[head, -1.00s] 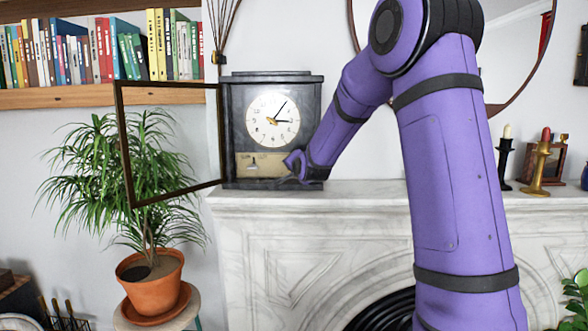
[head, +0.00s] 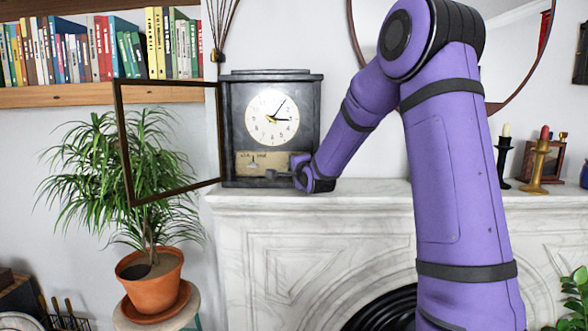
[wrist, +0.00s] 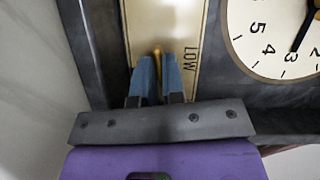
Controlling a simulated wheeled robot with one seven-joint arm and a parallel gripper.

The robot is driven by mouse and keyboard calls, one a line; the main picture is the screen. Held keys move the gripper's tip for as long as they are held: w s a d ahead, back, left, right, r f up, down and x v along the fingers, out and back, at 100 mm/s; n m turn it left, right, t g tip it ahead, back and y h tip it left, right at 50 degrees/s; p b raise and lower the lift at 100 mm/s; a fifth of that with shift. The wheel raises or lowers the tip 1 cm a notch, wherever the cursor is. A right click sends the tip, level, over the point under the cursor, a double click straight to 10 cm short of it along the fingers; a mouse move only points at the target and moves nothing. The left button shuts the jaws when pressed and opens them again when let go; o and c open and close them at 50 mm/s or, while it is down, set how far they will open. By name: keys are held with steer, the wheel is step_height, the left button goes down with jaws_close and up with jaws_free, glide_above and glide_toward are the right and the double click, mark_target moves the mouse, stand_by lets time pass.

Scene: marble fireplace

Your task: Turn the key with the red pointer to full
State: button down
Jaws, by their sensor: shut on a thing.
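The dark mantel clock (head: 313,120) stands with its glass door (head: 121,140) swung open to the left. Below its white dial is a brass plate (head: 242,168) with small lettering; the wrist view shows the plate (wrist: 185,20) with the word LOW beside my fingers. My gripper (head: 270,174) reaches in from the right at the plate. In the wrist view my gripper's blue fingers (wrist: 157,75) are closed around the brass key (wrist: 157,53). Only a yellowish tip of the key shows between them. I cannot make out the red pointer.
The marble mantel (head: 360,190) carries the clock, with candlesticks (head: 540,165) at the right. A potted plant (head: 150,280) stands at the left below a bookshelf (head: 100,95). The open door is left of my gripper.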

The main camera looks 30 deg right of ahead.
steer(key=shift+a+r, duration=0.1)
steer(key=shift+a, duration=0.1)
steer(key=c, duration=1.4)
jaws_free()
steer(key=shift+a, duration=0.1)
steer(key=shift+o, duration=0.9)
steer(key=shift+w+d, duration=0.15)
steer(key=shift+d, duration=0.2)
steer(key=v, duration=1.1)
steer(key=shift+a, duration=0.1)
